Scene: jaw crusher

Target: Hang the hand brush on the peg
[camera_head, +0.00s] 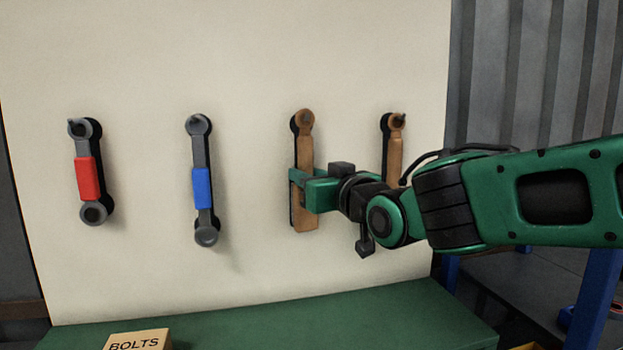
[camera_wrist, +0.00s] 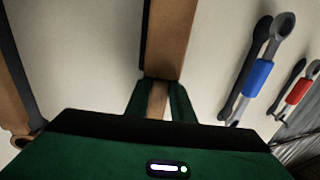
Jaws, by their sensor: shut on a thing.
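The hand brush (camera_head: 306,155), brown and wooden, is upright in front of the pale board, with its round holed end at the top. My gripper (camera_head: 303,187) is shut on its handle, coming from the right. In the wrist view the handle (camera_wrist: 158,100) sits between my green fingers, with the wider wooden part (camera_wrist: 170,40) beyond. A black outline shows just left of the brush on the board. The brush's holed end is close to the board at the top of this outline. I cannot tell whether the peg passes through the hole.
A red-gripped wrench (camera_head: 88,178) and a blue-gripped wrench (camera_head: 201,186) hang to the left. Another wooden-handled tool (camera_head: 395,150) hangs to the right, partly hidden by my arm. A green bench top (camera_head: 290,318) with a BOLTS box (camera_head: 137,340) lies below.

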